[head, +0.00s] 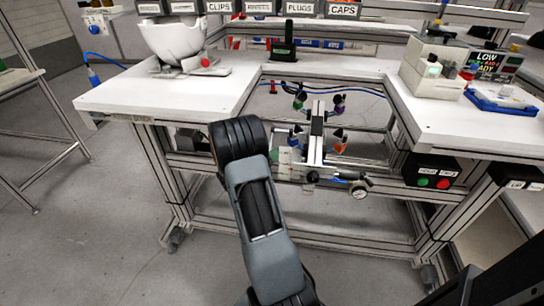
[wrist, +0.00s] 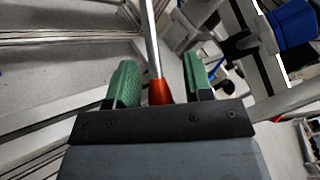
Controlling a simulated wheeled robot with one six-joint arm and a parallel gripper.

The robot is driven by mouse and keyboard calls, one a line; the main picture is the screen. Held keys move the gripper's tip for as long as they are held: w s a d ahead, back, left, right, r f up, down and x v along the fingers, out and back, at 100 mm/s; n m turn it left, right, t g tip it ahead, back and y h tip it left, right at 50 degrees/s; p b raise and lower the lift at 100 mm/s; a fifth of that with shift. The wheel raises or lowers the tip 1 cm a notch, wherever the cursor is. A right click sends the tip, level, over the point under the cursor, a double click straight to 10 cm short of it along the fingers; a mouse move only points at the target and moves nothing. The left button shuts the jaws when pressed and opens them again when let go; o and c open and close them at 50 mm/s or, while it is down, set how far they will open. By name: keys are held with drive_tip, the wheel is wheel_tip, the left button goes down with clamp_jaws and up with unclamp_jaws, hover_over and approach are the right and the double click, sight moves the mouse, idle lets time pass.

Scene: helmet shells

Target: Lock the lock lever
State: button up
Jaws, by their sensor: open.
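In the wrist view, my gripper (wrist: 160,70) has its two green fingers apart. A metal rod with an orange-red end (wrist: 161,92) shows between them, not gripped; it may be the lock lever, but I cannot tell for sure. Whether a finger touches it is unclear. In the head view, a metal fixture (head: 316,135) with several coloured clamps stands in the bench's open bay. An orange part (head: 341,148) is on its right side. My arm's dark links block part of the fixture's left side, and the gripper is not clear there.
A white workbench (head: 160,95) surrounds the bay on the left, back and right. A white helmet shell (head: 174,40) stands on its left part. A pressure gauge (head: 359,191) hangs at the fixture's front. A button box (head: 431,175) and a blue tray (head: 500,98) are at the right.

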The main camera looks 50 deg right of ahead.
clamp_jaws()
idle(0.3)
drive_tip(key=shift+r, duration=0.1)
